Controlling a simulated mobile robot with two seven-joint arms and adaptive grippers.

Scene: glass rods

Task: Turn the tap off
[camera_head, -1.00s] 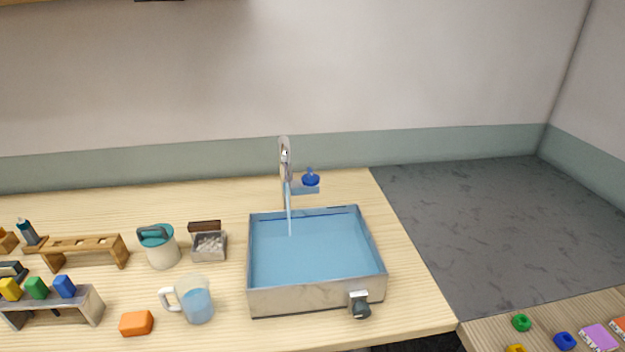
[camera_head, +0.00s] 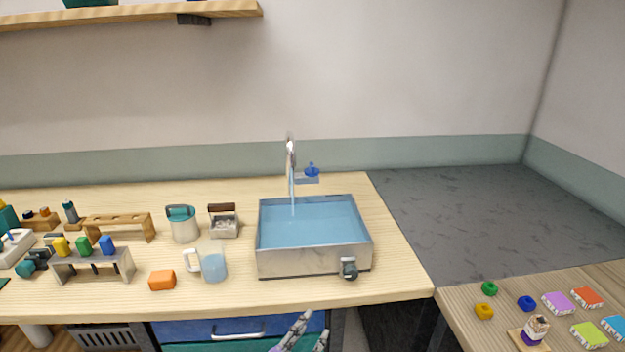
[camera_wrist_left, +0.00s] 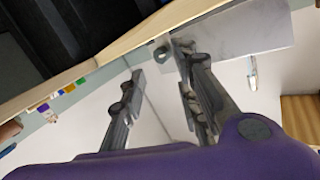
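The silver tap (camera_head: 291,150) stands behind the sink, and a thin stream of water (camera_head: 293,195) falls from its spout. A blue tap handle (camera_head: 312,170) sits just right of the spout on a light blue arm. The steel sink basin (camera_head: 312,264) is full of blue water. My left gripper (camera_head: 308,329) is at the bottom of the head view, in front of the counter and well away from the tap. In the left wrist view its two fingers (camera_wrist_left: 160,68) are spread with nothing between them. My right gripper is not in view.
A jug of water (camera_head: 214,265), an orange block (camera_head: 162,280), a lidded pot (camera_head: 182,226) and wooden racks (camera_head: 118,219) stand left of the sink. A drain valve (camera_head: 348,268) juts from the basin's front. The dark grey surface (camera_head: 480,215) to the right is bare.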

